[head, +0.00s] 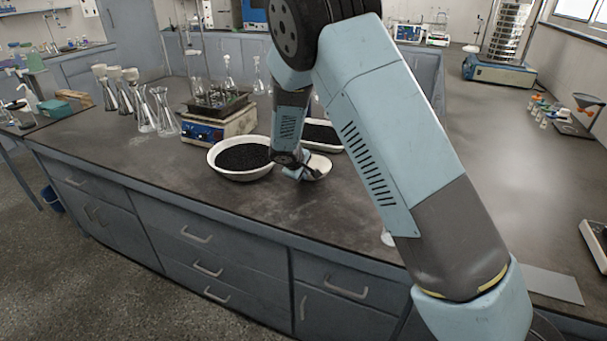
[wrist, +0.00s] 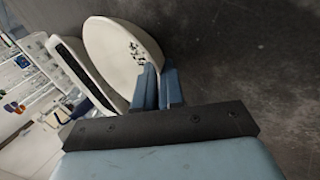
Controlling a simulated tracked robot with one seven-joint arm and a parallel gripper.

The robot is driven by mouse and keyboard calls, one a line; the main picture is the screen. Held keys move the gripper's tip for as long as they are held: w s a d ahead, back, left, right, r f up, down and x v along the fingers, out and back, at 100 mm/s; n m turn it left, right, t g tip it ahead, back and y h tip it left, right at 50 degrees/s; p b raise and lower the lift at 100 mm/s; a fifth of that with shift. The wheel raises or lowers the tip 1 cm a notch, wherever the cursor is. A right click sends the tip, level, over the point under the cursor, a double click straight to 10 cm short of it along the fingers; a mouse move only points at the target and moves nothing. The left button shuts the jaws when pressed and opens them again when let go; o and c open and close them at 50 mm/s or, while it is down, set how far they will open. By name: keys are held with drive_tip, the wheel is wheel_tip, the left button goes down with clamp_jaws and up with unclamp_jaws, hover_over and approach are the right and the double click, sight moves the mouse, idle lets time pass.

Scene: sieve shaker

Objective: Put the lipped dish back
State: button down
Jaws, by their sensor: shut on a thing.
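The lipped dish is a small, shallow white dish (head: 320,167). It sits in my gripper (head: 303,172), over the dark bench between the round bowl and the white tray. In the wrist view the dish (wrist: 118,48) shows its pale inside with several black grains stuck to it. My gripper (wrist: 159,70) has its blue fingers close together on the dish's near edge. Part of the dish is hidden behind my gripper in the head view. I cannot tell whether it touches the bench.
A round white bowl (head: 216,165) of black grains stands just left of the dish. A white-rimmed tray (head: 338,146) of black material lies just behind it. A hotplate (head: 207,131) and flasks (head: 146,112) stand further left. Bench (head: 150,200) in front is clear.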

drive_tip(key=c, duration=1.2)
unclamp_jaws()
drive_tip(key=shift+c, duration=0.2)
drive_tip(key=v, duration=1.2)
